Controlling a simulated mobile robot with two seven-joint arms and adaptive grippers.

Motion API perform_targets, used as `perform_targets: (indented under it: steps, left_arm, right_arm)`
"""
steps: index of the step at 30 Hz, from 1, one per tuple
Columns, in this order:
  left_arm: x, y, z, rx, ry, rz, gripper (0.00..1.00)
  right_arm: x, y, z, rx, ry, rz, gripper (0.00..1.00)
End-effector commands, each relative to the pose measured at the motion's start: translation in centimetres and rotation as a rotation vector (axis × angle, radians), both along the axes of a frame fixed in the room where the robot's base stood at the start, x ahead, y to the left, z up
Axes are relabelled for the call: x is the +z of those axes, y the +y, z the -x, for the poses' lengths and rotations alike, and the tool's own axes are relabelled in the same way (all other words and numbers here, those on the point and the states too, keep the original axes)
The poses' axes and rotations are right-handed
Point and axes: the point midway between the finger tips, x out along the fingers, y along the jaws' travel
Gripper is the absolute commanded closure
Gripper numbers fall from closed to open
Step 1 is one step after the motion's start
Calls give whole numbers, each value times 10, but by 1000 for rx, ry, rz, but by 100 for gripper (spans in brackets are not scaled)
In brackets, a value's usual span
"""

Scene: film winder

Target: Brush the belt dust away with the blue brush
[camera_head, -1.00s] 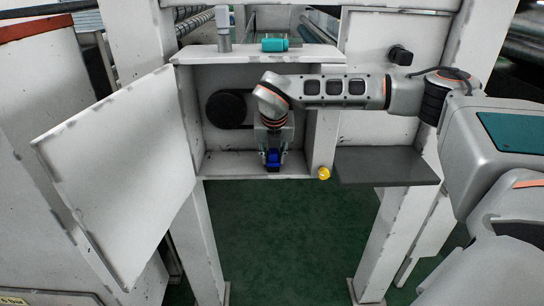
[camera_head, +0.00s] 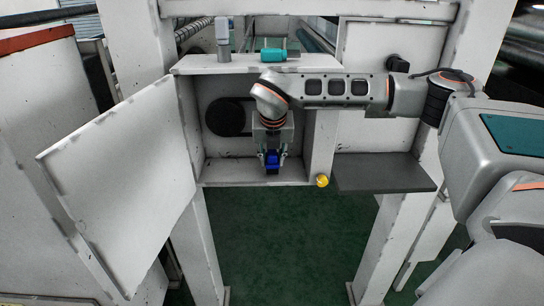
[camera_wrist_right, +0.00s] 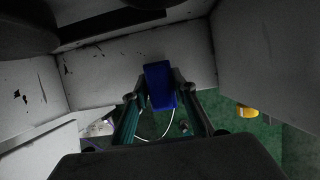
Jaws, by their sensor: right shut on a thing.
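The blue brush (camera_head: 272,160) is held in my right gripper (camera_head: 272,152), inside the open white cabinet. In the right wrist view the fingers (camera_wrist_right: 163,100) are shut on the blue brush (camera_wrist_right: 159,86), above the cabinet floor. A dark round pulley with the belt (camera_head: 229,117) is on the back wall, left of the gripper and partly behind my arm. Small dark specks show on the cabinet floor (camera_head: 225,179) and wall; I cannot tell dust from worn paint. My left gripper does not show.
The cabinet door (camera_head: 120,190) stands open to the left. A yellow knob (camera_head: 322,180) sits at the lower right of the cabinet front. A grey shelf (camera_head: 385,173) to the right is bare. A teal cylinder (camera_head: 274,55) and a grey fitting (camera_head: 223,40) are on top.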

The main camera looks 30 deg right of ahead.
Motion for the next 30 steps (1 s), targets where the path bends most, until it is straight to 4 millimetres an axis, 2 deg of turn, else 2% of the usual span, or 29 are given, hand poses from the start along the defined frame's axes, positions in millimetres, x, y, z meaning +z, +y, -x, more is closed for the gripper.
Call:
perform_targets:
  steps: [30]
  left_arm:
    - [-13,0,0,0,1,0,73]
  right_arm:
    - [11,48,78,3,-2,0,93]
